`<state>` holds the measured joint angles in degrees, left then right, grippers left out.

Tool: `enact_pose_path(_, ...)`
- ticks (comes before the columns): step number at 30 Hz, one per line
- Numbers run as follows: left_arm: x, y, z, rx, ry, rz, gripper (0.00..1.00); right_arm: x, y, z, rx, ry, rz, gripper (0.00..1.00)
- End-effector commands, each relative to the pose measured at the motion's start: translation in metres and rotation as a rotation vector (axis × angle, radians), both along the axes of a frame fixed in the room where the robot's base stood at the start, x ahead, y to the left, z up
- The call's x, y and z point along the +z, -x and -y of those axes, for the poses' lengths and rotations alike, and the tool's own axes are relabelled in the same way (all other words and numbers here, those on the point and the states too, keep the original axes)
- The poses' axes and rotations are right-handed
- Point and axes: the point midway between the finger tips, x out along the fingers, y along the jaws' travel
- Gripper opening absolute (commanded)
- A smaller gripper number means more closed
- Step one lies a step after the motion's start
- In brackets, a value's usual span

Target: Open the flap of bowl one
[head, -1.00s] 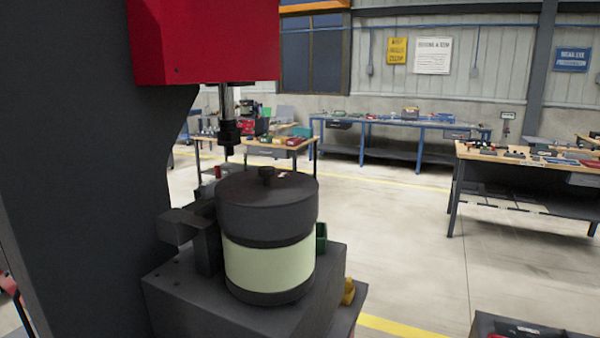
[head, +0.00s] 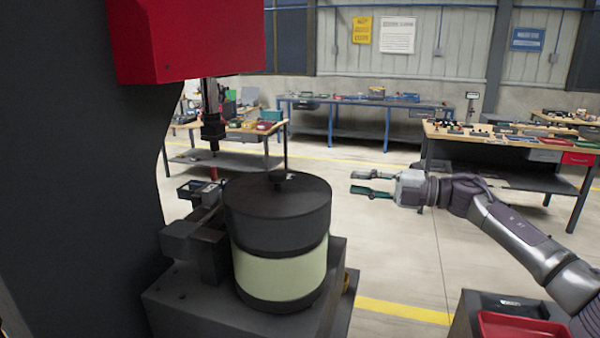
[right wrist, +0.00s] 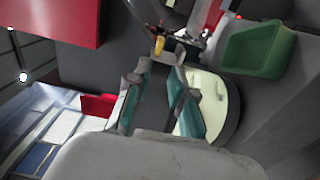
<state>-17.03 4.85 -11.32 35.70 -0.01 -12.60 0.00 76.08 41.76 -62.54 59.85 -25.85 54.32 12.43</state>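Bowl one appears to be the round feeder (head: 280,272), a dark drum with a pale green band, on a dark machine block. A dark lid (head: 277,205) with a small knob covers its top; I cannot make out a separate flap. My right gripper (head: 355,182) is open and empty, right of the drum and apart from it in the picture, fingers pointing left. In the right wrist view its teal fingers (right wrist: 157,88) stand apart, with the drum's pale band (right wrist: 215,95) behind them. My left gripper is not in view.
A dark machine column (head: 70,150) with a red head (head: 190,38) and a vertical spindle (head: 211,125) stands left of the drum. A green bin (right wrist: 258,50) shows in the right wrist view. A red tray (head: 520,328) is at lower right. Workbenches stand farther back.

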Motion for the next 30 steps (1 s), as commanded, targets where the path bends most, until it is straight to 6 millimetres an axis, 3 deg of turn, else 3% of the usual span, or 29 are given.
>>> enact_pose_path(7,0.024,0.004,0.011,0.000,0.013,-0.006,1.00,0.005,-0.018,-0.048,0.003,-0.003,-0.001,0.23)
enact_pose_path(15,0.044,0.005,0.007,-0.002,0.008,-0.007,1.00,0.004,-0.039,-0.097,0.001,-0.005,-0.002,0.23)
enact_pose_path(21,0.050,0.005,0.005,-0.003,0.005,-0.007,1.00,0.002,-0.047,-0.115,-0.001,-0.005,-0.001,0.23)
enact_pose_path(30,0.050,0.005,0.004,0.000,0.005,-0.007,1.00,0.000,-0.049,-0.118,-0.002,-0.004,0.000,0.23)
